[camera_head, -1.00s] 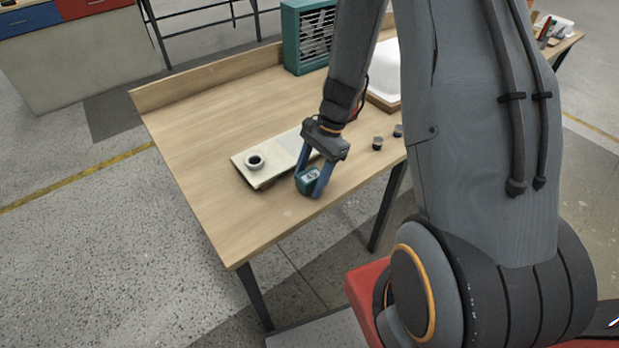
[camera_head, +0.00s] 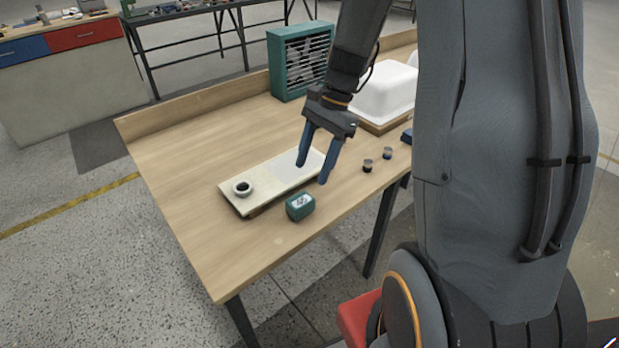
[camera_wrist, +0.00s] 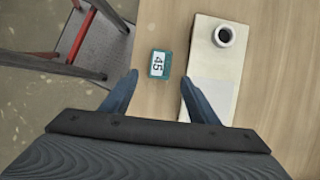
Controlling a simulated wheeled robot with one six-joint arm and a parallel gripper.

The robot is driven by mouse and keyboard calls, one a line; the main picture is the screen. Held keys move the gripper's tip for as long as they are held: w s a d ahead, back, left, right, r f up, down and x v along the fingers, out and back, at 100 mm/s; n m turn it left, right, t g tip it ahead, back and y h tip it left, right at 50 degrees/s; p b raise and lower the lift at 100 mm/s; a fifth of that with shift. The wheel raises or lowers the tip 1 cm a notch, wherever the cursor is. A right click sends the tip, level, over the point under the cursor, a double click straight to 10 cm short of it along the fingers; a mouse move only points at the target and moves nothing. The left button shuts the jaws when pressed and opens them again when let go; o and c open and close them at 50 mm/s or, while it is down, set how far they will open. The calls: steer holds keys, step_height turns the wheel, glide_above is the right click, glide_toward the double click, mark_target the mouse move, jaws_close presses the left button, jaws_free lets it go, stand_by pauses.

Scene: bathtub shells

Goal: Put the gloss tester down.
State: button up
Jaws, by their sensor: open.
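The gloss tester (camera_head: 300,207) is a small teal box with a light display, standing on the wooden table near its front edge. In the wrist view the gloss tester (camera_wrist: 160,64) reads "45" and lies beyond my fingertips, between their lines. My gripper (camera_head: 312,174) is open and empty, raised above the table and apart from the tester. Its blue fingers also show in the wrist view (camera_wrist: 160,84).
A pale panel (camera_head: 235,203) with a small white ring (camera_head: 242,188) on it lies beside the tester. Two small dark-topped pots (camera_head: 367,166) stand to the right. A teal vented box (camera_head: 300,60) and a white tub shell (camera_head: 383,90) stand at the back. The table's left part is clear.

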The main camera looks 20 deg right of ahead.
steer(key=s+a+r+n+t+h, duration=0.2)
steer(key=s+a+r+n+h, duration=0.1)
steer(key=s+n, duration=0.7)
steer(key=shift+s+a+n+t+h, duration=0.35)
steer(key=shift+a+n+h, duration=0.3)
steer(key=shift+n, duration=1.45)
